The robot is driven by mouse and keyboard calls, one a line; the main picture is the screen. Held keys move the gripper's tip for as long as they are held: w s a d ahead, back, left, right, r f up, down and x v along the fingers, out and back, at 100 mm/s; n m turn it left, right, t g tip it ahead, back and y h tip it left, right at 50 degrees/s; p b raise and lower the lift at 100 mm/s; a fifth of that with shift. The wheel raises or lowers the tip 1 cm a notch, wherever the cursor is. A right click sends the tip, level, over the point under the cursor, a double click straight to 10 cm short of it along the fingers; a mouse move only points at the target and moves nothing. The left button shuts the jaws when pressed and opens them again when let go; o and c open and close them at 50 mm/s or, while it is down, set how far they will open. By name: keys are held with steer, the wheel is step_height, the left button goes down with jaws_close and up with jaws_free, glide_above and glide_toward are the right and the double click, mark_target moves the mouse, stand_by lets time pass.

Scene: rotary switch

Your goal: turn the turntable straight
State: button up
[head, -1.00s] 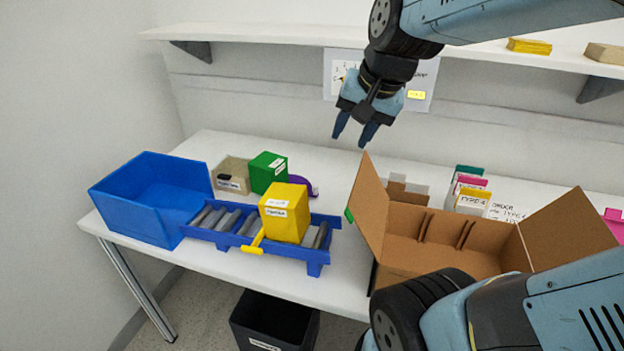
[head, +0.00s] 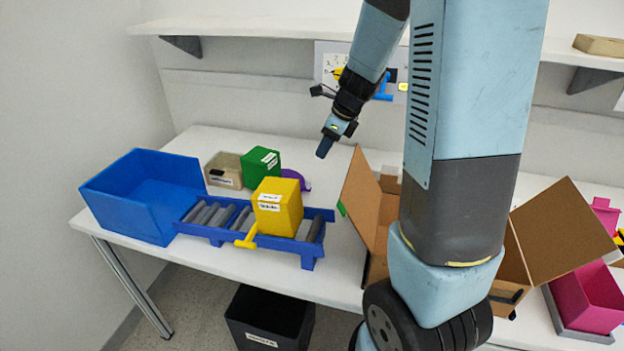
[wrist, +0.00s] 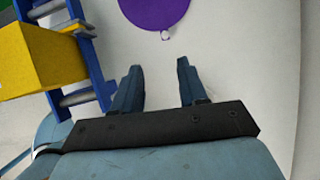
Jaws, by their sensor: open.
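A purple disc (head: 304,186), which seems to be the turntable, lies on the table behind the roller conveyor, partly hidden by the green and yellow boxes in the head view. In the wrist view the purple disc (wrist: 155,10) is cut off by the top edge, with a small pale round piece at its near rim. My gripper (head: 323,152) hangs above the table to the right of the disc. In the wrist view its two fingers (wrist: 157,68) stand apart, empty, just short of the disc.
A blue roller conveyor (head: 225,235) carries a yellow box (head: 285,218) close to the disc. A green box (head: 260,168), a beige box (head: 219,172) and a blue bin (head: 130,208) stand left. An open carton (head: 362,200) stands right, partly behind my arm.

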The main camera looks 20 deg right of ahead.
mark_target(309, 179)
steer(key=shift+m, duration=0.6)
steer(key=x, duration=1.5)
steer(key=shift+w+d+f, duration=0.15)
steer(key=shift+w+d, duration=0.1)
steer(key=shift+d, duration=0.15)
jaws_close()
